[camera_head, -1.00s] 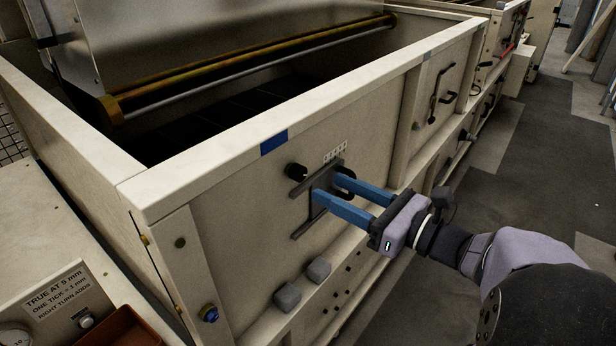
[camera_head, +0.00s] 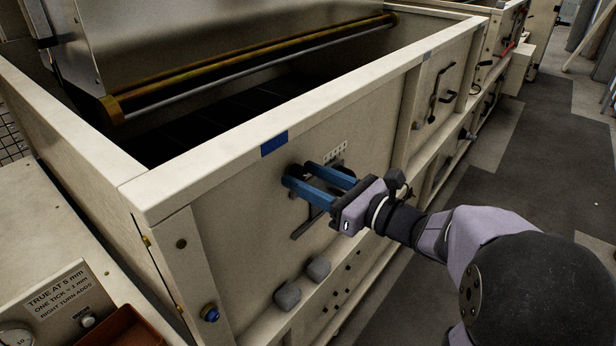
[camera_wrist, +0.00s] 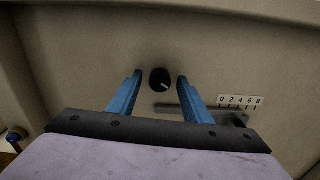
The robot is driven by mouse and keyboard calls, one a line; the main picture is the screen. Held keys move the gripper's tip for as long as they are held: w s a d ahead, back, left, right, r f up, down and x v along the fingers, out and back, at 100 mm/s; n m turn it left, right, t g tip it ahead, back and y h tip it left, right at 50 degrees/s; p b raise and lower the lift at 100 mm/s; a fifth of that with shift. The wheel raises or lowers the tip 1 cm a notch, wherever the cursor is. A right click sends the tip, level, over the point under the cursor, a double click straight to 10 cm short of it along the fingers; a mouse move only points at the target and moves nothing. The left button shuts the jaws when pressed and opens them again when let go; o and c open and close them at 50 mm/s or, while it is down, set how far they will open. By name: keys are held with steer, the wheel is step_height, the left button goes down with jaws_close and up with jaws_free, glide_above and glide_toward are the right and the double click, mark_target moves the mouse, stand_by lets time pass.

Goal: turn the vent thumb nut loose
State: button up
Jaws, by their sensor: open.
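The black round knob, which I take for the vent thumb nut (camera_wrist: 160,80), sits on the cream panel and has a white mark on its face. In the head view it is mostly hidden behind the blue fingers. My gripper (camera_head: 298,174) is open, its tips close to the panel at the knob. In the wrist view the two fingertips of my gripper (camera_wrist: 160,76) stand left and right of the knob, with a gap on each side. Whether they reach over its sides I cannot tell.
A dark slide bar (camera_wrist: 178,109) lies below the knob, beside a scale plate (camera_wrist: 240,101) marked 0 to 8. Two grey blocks (camera_head: 318,268) stick out lower on the panel. A blue-capped fitting (camera_head: 210,313) is at lower left. The floor at right is open.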

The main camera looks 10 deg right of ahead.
steer(key=c, duration=1.1)
